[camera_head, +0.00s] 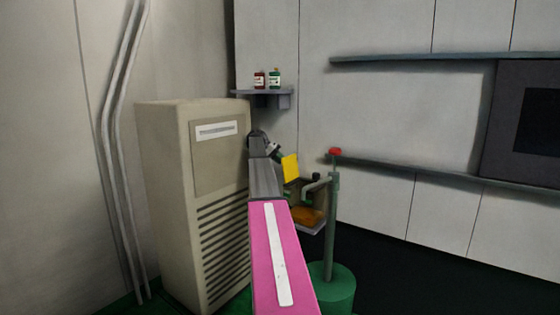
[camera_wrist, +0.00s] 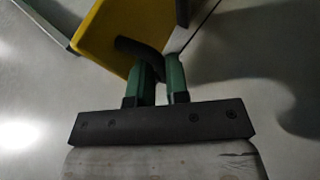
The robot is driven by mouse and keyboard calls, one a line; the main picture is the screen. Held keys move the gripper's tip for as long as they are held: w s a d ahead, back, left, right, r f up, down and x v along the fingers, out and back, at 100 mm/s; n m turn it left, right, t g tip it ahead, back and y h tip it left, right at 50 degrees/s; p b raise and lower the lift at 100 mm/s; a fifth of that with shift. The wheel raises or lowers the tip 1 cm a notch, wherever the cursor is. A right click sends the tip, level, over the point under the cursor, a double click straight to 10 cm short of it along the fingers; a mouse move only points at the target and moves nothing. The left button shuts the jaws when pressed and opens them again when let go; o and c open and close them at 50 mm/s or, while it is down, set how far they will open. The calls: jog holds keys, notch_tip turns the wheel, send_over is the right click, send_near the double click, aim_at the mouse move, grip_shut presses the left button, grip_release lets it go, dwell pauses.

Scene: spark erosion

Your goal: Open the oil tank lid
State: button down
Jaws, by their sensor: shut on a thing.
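The yellow oil tank lid (camera_head: 290,168) stands tilted up, with the tank's orange-brown inside (camera_head: 308,216) showing below it in the head view. In the wrist view the lid (camera_wrist: 112,30) fills the upper left, and a dark curved handle (camera_wrist: 135,47) comes off its face. My gripper (camera_wrist: 160,72) has green fingers and is shut on this handle. In the head view my gripper (camera_head: 275,151) is small and dark, just left of the lid. My arm hides part of the tank's left side.
A beige cabinet (camera_head: 165,190) stands close on the left of my arm. A green post with a red top (camera_head: 334,180) stands right of the tank. A small shelf (camera_head: 262,93) with two bottles hangs above. The dark floor at right is clear.

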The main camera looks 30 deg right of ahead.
jog(key=shift+a+f+y, duration=0.3)
jog(key=shift+a+f, duration=0.35)
jog(key=shift+a, duration=0.15)
jog(key=c, duration=1.2)
grip_release()
jog(key=shift+w+f, duration=0.1)
jog(key=shift+f, duration=0.05)
jog(key=shift+o, duration=0.2)
jog(key=shift+r, duration=0.2)
jog(key=v, duration=0.7)
jog(key=shift+w+d+r, duration=0.3)
